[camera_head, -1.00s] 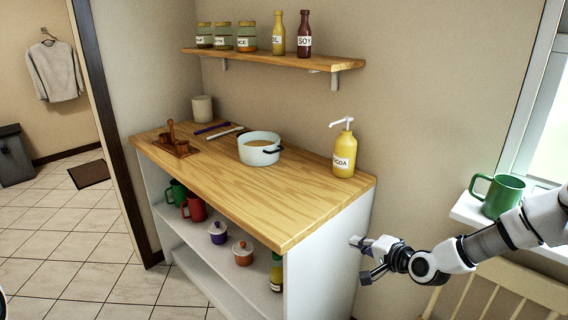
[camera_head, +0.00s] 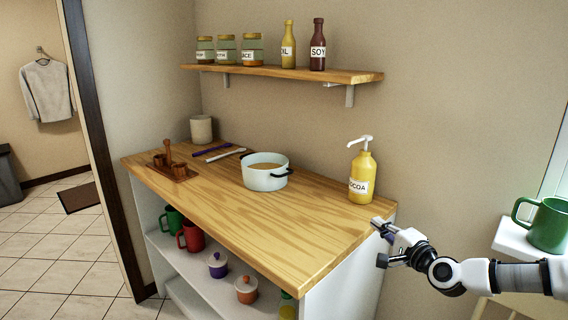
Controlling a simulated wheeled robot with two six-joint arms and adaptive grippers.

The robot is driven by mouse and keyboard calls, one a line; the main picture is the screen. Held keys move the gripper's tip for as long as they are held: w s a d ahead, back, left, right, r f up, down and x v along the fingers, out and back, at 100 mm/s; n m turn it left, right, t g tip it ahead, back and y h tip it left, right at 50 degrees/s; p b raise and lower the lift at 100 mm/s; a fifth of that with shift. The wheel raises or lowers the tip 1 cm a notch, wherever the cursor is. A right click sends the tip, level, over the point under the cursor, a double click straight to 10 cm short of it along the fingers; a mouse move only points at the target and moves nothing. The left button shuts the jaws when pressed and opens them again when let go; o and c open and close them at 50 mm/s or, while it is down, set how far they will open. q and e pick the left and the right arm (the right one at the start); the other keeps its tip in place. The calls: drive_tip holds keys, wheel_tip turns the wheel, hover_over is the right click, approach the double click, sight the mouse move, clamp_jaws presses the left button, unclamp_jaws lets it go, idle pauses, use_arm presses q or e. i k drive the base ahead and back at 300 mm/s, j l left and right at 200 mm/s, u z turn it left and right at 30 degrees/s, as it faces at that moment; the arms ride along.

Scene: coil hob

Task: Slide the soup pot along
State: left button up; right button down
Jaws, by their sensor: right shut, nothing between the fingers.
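The soup pot (camera_head: 264,178) is pale with dark handles and holds a brownish soup. It stands upright on the wooden counter (camera_head: 240,220), a little behind its middle. My right gripper (camera_head: 380,226) is shut and empty. It is by the counter's right edge, to the right of the pot and well apart from it. Whether it touches the edge cannot be told. My left gripper is not in view.
A yellow pump bottle (camera_head: 361,177) stands at the counter's right end, between the pot and my right gripper's side. A wooden tray (camera_head: 184,176) with small items, two utensils (camera_head: 226,154) and a pale canister (camera_head: 201,129) are at the left. The counter in front of the pot is clear.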

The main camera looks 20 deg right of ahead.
sight(262, 172)
drive_tip(key=i, duration=1.1)
